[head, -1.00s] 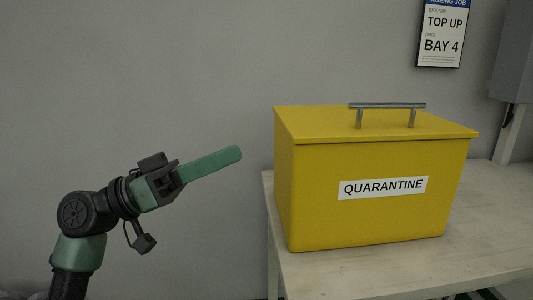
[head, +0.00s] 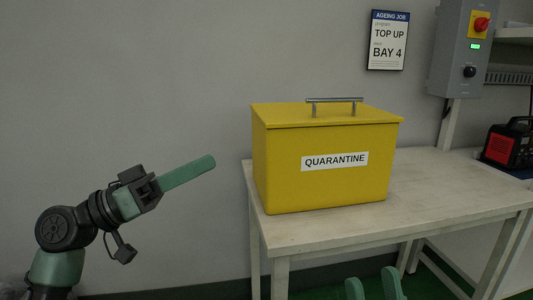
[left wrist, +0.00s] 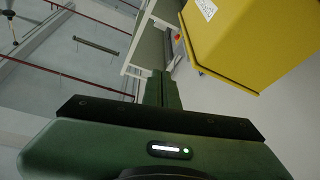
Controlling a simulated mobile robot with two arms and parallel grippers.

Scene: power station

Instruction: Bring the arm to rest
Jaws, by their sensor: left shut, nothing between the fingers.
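My left arm comes in from the lower left with its left gripper (head: 210,161) in front of the grey wall. Its green fingers are together and empty, pointing up and right, apart from the yellow box in the picture. The left wrist view also shows the shut fingers (left wrist: 162,88) with nothing between them. Two green fingertips of my right gripper (head: 373,286) show at the bottom edge, apart from each other with nothing seen between them. The rest of that arm is out of view.
A lidded yellow box (head: 325,185) marked QUARANTINE stands on a pale table (head: 430,190). It also shows in the left wrist view (left wrist: 245,45). A grey control box (head: 461,50) and a sign (head: 387,40) are on the wall. A red and black device (head: 506,145) is at right.

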